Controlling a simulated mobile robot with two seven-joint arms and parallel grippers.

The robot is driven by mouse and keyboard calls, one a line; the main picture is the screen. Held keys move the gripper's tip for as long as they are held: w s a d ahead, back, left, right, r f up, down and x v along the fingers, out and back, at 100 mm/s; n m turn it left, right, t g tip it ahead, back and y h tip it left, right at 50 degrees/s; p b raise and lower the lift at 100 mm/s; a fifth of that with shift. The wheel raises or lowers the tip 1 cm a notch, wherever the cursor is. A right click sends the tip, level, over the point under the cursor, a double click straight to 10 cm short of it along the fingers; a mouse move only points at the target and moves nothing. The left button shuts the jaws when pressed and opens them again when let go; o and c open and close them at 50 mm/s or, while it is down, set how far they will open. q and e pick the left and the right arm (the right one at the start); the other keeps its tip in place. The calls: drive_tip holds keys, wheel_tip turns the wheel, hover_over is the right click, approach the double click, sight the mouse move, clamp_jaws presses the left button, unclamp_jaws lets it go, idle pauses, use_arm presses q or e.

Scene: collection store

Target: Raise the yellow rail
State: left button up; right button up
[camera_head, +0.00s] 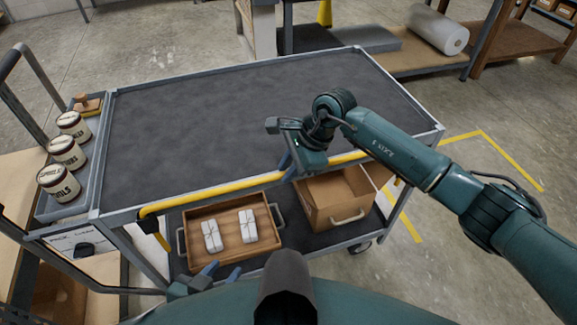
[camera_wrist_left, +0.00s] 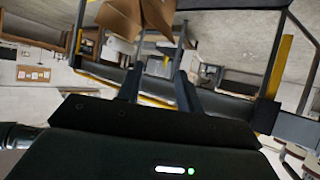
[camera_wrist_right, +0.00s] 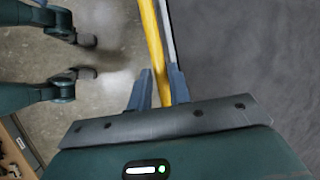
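The yellow rail (camera_head: 235,183) runs along the near edge of the cart's grey top, with a bend at its left end. It also shows in the right wrist view (camera_wrist_right: 151,35), passing between the fingertips. My right gripper (camera_head: 287,165) is at the rail's right half, one finger on each side, closed narrowly on it (camera_wrist_right: 159,88). The exact contact is hard to see. My left gripper (camera_head: 219,271) is low in front of the cart, below the rail and apart from it. Its fingers stand apart and empty in the left wrist view (camera_wrist_left: 159,78).
The cart top (camera_head: 230,110) is bare. A side tray (camera_head: 51,206) holds labelled jars (camera_head: 67,152). On the lower shelf are a wooden tray (camera_head: 197,215) with two white parcels and a cardboard box (camera_head: 340,215). A bench with a bubble-wrap roll (camera_head: 438,30) stands behind.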

clamp_jaws()
wheel_tip(320, 180, up, 15)
drive_tip(key=p, duration=0.3)
drive_tip(key=shift+f, duration=0.15)
drive_tip(key=shift+w, duration=0.15)
drive_tip(key=shift+o, duration=0.9)
unclamp_jaws()
drive_tip(key=shift+o, duration=1.2)
drive_tip(key=shift+f, duration=0.1)
drive_tip(key=b+v, duration=0.2)
drive_tip(key=v, duration=1.1)
